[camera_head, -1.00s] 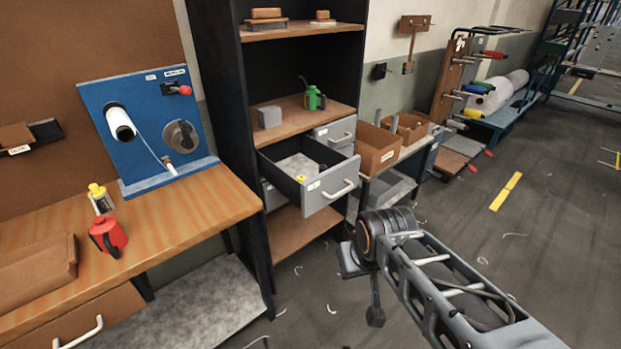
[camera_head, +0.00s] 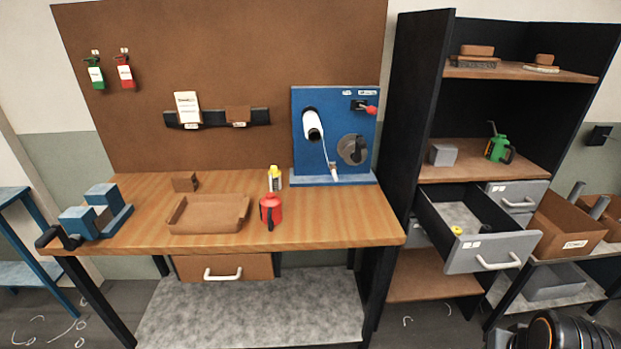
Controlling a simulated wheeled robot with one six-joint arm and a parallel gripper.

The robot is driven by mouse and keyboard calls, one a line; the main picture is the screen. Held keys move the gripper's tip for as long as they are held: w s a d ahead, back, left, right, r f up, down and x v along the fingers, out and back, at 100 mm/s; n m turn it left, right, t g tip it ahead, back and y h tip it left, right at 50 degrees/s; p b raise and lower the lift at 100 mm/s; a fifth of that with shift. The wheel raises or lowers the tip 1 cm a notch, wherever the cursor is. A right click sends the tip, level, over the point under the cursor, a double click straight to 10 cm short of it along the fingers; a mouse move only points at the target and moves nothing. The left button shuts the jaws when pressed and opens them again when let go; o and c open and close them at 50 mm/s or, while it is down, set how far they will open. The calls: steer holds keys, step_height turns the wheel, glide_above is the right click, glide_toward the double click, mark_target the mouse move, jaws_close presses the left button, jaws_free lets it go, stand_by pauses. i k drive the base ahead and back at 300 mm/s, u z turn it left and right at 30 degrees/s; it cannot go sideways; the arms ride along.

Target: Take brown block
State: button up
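A small brown block (camera_head: 185,181) sits upright on the wooden workbench (camera_head: 330,222), near the brown back panel and behind the brown tray (camera_head: 208,228). Other brown block-like pieces lie on the top shelf, a larger one (camera_head: 477,50) and a smaller one (camera_head: 545,59), each on a grey or light base. Only a dark round joint of my arm shows at the bottom right, far from the workbench. My gripper's fingers are outside the picture.
A blue vise (camera_head: 97,212) stands at the bench's left end. A red can (camera_head: 270,211) and a yellow-topped bottle (camera_head: 275,178) stand right of the tray. An open grey drawer (camera_head: 490,252) juts from the black shelf.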

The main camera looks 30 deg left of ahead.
mark_target(181, 182)
steer(key=u, duration=2.8)
steer(key=k, duration=1)
steer(key=u, duration=1.35)
steer(key=i, duration=2.2)
steer(key=z, duration=0.75)
steer(key=i, duration=1)
steer(key=z, duration=1.85)
steer(key=i, duration=1.1)
steer(key=z, duration=0.65)
